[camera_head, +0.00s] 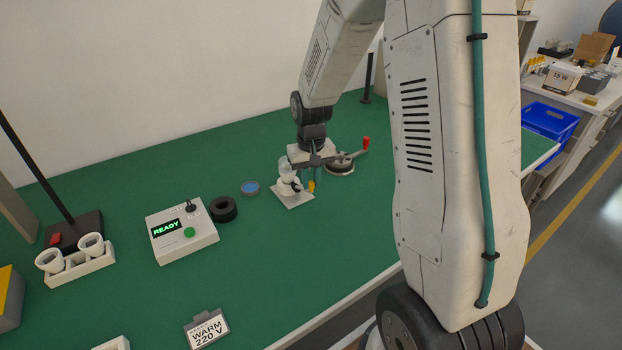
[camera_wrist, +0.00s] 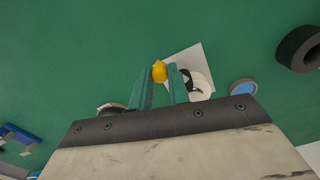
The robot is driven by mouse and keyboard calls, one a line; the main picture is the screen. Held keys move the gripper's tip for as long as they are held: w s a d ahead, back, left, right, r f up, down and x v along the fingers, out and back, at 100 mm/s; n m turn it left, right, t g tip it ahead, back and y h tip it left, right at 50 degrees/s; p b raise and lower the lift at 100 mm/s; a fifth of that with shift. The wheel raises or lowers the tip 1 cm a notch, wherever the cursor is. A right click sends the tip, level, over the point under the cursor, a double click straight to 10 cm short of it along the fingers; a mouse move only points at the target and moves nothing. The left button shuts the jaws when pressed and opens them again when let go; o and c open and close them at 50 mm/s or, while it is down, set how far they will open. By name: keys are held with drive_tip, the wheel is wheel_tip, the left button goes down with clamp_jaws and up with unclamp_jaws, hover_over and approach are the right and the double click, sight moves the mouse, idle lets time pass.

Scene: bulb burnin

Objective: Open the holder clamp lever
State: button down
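The bulb holder stands on a white square plate (camera_head: 294,197) at mid-bench, with a white bulb-shaped part (camera_head: 287,171) on top. The plate also shows in the wrist view (camera_wrist: 196,57), with the white part (camera_wrist: 200,84) right of my fingers. The clamp lever has a yellow knob (camera_head: 311,186), which also shows in the wrist view (camera_wrist: 159,72). My gripper (camera_head: 312,168) points down over the lever side of the holder. In the wrist view its teal fingers (camera_wrist: 160,78) stand a little apart, and the knob fills the gap at their tips. The lever's pivot is mostly hidden.
A round grey device with a red-knobbed handle (camera_head: 341,164) stands just behind my gripper. Left of the holder are a blue-topped disc (camera_head: 250,187), a black ring (camera_head: 223,209) and a READY control box (camera_head: 181,231). A WARM 220 V sign (camera_head: 207,328) stands in front. Green bench between is clear.

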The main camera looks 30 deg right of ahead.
drive_tip(key=shift+w+d+n, duration=0.1)
drive_tip(key=shift+n, duration=0.2)
drive_tip(key=n, duration=0.1)
drive_tip(key=d+n, duration=0.1)
drive_tip(key=shift+w+n, duration=0.35)
drive_tip(key=shift+n, duration=0.05)
drive_tip(key=n, duration=0.1)
drive_tip(key=w+n, duration=0.1)
drive_tip(key=shift+d+n, duration=0.25)
drive_tip(key=shift+n, duration=0.15)
drive_tip(key=n, duration=0.2)
drive_tip(key=w+n, duration=0.1)
drive_tip(key=n, duration=0.1)
drive_tip(key=w+n, duration=0.1)
drive_tip(key=shift+d+n, duration=0.25)
drive_tip(key=shift+n, duration=0.15)
drive_tip(key=c, duration=1.3)
unclamp_jaws()
